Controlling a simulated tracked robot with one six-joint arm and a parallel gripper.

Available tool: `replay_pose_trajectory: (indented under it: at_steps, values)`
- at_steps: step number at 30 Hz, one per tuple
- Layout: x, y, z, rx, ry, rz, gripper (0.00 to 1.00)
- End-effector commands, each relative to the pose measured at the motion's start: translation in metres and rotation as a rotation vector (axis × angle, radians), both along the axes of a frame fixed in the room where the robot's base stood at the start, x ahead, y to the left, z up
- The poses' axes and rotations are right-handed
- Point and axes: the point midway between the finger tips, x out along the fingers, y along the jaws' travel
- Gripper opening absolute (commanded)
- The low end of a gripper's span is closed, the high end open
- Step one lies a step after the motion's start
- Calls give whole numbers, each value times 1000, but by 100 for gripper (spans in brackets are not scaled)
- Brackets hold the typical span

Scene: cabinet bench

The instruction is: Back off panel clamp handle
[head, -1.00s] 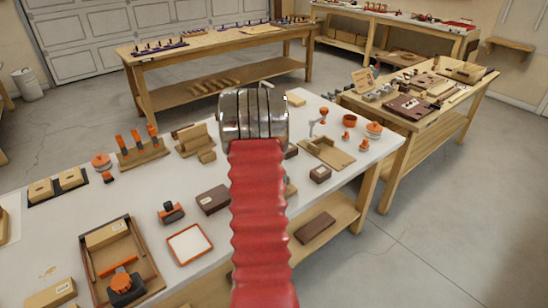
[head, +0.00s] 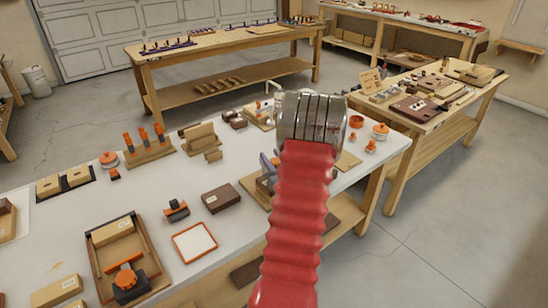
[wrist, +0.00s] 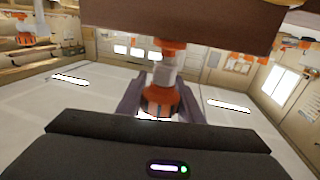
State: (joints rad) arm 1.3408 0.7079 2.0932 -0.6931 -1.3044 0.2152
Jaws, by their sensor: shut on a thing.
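In the wrist view an orange clamp handle (wrist: 161,103) sits between the two dark fingers of my gripper (wrist: 159,98), which are shut on it. A pale grey shaft (wrist: 166,70) joins the handle to an orange collar (wrist: 171,47). The collar meets a brown panel (wrist: 190,18) across the top of the view. In the head view my red-sleeved arm and metal wrist hide the fingers and the handle. A wooden board (head: 252,186) with a blue-grey part (head: 267,164) on it shows beside my arm, partly covered.
The white bench (head: 140,205) holds a brown box (head: 221,198), a white tray with an orange rim (head: 194,242), a wooden tray with a dark clamp (head: 94,262), and an orange-topped rack (head: 150,150). An orange bowl (head: 356,121) stands right of my wrist.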

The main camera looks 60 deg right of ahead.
Motion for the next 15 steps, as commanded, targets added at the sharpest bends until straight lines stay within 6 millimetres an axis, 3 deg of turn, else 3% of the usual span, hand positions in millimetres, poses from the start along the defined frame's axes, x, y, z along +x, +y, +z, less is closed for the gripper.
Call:
replay_pose_trajectory:
  at_steps: [15]
  values:
    - [2,6,-2,4,1,183,11]
